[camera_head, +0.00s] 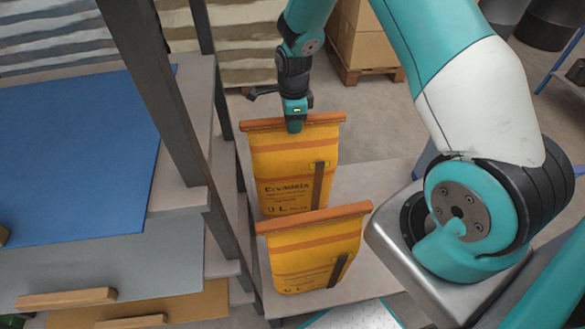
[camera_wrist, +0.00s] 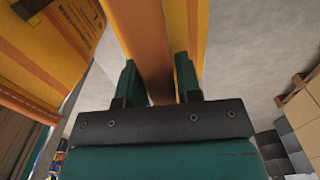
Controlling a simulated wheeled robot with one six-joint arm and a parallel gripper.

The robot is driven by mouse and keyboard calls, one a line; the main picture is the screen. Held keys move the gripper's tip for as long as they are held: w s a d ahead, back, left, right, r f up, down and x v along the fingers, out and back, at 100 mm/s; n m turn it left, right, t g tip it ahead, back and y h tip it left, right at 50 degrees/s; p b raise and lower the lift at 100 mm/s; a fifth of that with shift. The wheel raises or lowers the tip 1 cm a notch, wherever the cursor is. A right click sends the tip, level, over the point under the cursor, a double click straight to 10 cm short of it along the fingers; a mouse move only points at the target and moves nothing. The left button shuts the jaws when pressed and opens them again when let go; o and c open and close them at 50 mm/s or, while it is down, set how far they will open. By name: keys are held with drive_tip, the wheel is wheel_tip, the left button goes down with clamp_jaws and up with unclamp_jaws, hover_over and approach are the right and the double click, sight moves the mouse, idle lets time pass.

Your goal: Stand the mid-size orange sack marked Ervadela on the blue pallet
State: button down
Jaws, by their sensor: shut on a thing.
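An orange sack marked Ervadela (camera_head: 290,165), with a rolled brown top, stands upright behind a second orange sack (camera_head: 315,255). The second sack has a similar brown top and its name is hard to read. My gripper (camera_head: 295,122) is shut on the brown top edge of the Ervadela sack, near its middle. In the wrist view my gripper (camera_wrist: 160,85) has one finger on each side of that brown edge (camera_wrist: 148,45). The front sack hides the Ervadela sack's base. A flat blue surface (camera_head: 75,150) lies at the left; I cannot tell whether it is the blue pallet.
Dark rack posts (camera_head: 155,80) stand between the blue surface and the sacks. Grey and tan boards with wooden bars (camera_head: 65,298) lie below the blue one. Cardboard boxes (camera_head: 365,40) sit on a wooden pallet at the back. Open floor (camera_head: 375,120) lies right of the sacks.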

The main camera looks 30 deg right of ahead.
drive_tip(key=shift+r+p, duration=2.05)
drive_tip(key=shift+r, duration=0.7)
drive_tip(key=shift+w, duration=0.1)
